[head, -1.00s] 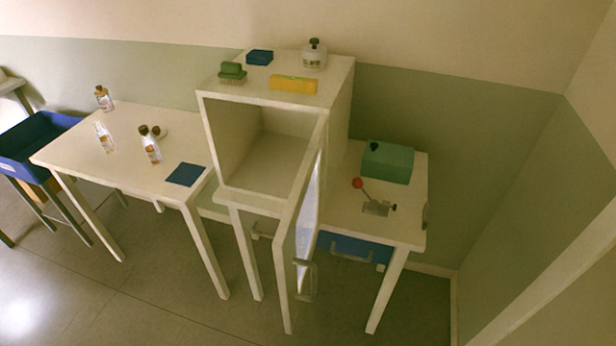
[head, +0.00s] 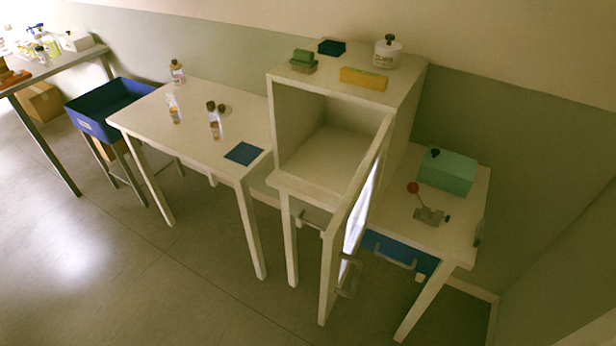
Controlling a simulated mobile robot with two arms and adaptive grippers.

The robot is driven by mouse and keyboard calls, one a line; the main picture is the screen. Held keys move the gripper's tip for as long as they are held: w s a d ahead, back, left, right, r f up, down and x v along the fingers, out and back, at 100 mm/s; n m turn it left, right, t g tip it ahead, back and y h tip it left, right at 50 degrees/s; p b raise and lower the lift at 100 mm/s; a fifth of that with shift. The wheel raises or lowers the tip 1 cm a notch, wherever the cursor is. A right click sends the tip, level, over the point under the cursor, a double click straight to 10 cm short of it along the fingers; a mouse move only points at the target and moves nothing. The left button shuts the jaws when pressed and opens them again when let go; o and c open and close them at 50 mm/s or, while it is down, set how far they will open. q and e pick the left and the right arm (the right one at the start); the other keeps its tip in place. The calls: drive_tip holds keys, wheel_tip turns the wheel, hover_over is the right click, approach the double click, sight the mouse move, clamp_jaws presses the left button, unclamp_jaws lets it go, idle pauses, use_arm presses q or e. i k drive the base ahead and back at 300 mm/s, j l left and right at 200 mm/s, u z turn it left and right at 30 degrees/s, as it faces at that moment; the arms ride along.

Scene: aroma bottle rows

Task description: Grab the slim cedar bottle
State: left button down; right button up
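Several small bottles stand on the cream table (head: 170,125). One bottle (head: 177,72) is at the table's back left corner. A clear-white bottle with an orange label (head: 173,110) stands nearer the front. A bottle with a dark cap (head: 214,122) stands to its right, with a small dark round item (head: 224,108) behind it. The labels are too small to read, so I cannot tell which bottle is the slim cedar one. Neither of my grippers is in view.
A dark blue mat (head: 244,153) lies at the table's front right. A cabinet (head: 274,130) stands with its door (head: 345,240) open. A blue crate (head: 88,122) is left of the table. A grey table (head: 62,62) with bottles is far left. A lever (head: 428,214) and green box (head: 447,172) are at right.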

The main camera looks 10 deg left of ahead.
sight(173, 107)
drive_tip(key=i+j, duration=0.35)
drive_tip(key=j, duration=0.15)
drive_tip(key=i+j+u, duration=0.1)
drive_tip(key=i+j, duration=0.2)
drive_tip(key=j, duration=0.25)
